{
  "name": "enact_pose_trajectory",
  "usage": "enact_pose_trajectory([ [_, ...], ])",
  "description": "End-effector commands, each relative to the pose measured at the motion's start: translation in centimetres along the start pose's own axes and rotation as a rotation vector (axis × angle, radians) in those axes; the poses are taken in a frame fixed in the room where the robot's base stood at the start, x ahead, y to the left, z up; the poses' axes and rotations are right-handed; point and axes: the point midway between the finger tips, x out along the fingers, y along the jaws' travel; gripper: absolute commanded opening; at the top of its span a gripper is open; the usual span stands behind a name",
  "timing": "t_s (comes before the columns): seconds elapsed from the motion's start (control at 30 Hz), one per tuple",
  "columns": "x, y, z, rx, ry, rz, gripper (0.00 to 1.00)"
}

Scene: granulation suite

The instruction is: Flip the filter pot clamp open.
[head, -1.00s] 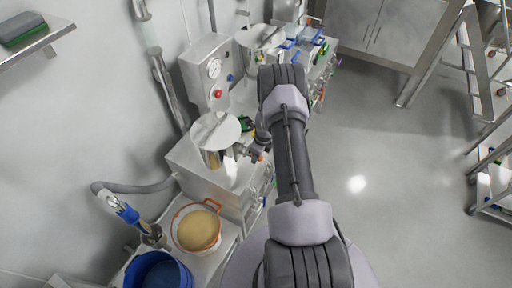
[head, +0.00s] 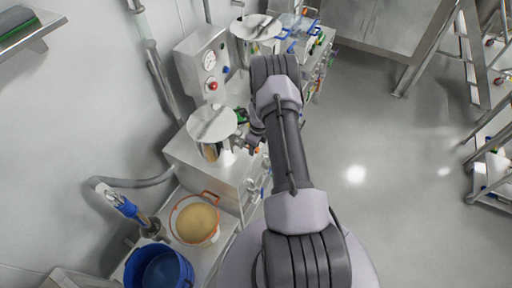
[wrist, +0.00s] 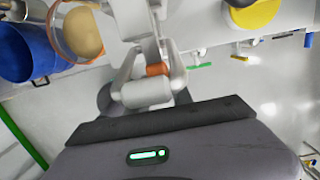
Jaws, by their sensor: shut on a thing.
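The filter pot (head: 211,151) is a shiny metal vessel under a round, pale, flat lid (head: 212,123), on the steel bench unit. My gripper (head: 249,146) is just right of the pot, at the bench unit's front side. In the wrist view my gripper (wrist: 150,80) is shut on a small orange piece (wrist: 157,69), which looks like the grip of the clamp. The rest of the clamp is largely hidden behind my fingers, and I cannot tell how far it is turned.
A bowl of tan powder (head: 196,222) and a blue bucket (head: 160,268) stand at the lower left. A gauge panel (head: 205,68) rises behind the pot. A second lidded vessel (head: 256,27) stands farther back. The floor (head: 370,150) to the right is clear.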

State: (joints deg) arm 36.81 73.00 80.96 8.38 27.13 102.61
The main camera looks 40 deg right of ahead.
Motion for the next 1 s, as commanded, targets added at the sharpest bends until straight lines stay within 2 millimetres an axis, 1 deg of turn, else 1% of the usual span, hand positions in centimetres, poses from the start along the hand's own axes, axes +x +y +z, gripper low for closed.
enact_pose_trajectory([
  [0.03, -0.9, -0.6, 1.3, -0.002, -0.017, -0.018, 0.0],
  [0.33, -0.9, -0.6, 1.3, -0.002, -0.017, -0.017, 0.0],
  [0.37, -0.9, -0.6, 1.3, -0.002, -0.017, -0.017, 0.29],
  [0.4, -0.9, -0.6, 1.2, -0.002, -0.016, -0.017, 0.37],
  [0.47, -0.8, -0.5, 1.1, -0.002, -0.015, -0.016, 0.49],
  [0.87, -0.5, -0.4, 0.7, -0.003, -0.009, -0.01, 0.49],
  [0.93, -0.9, -0.4, 0.7, -0.003, -0.009, -0.01, 0.49],
  [1.0, -1.8, -0.4, 0.7, -0.003, -0.01, -0.011, 0.49],
])
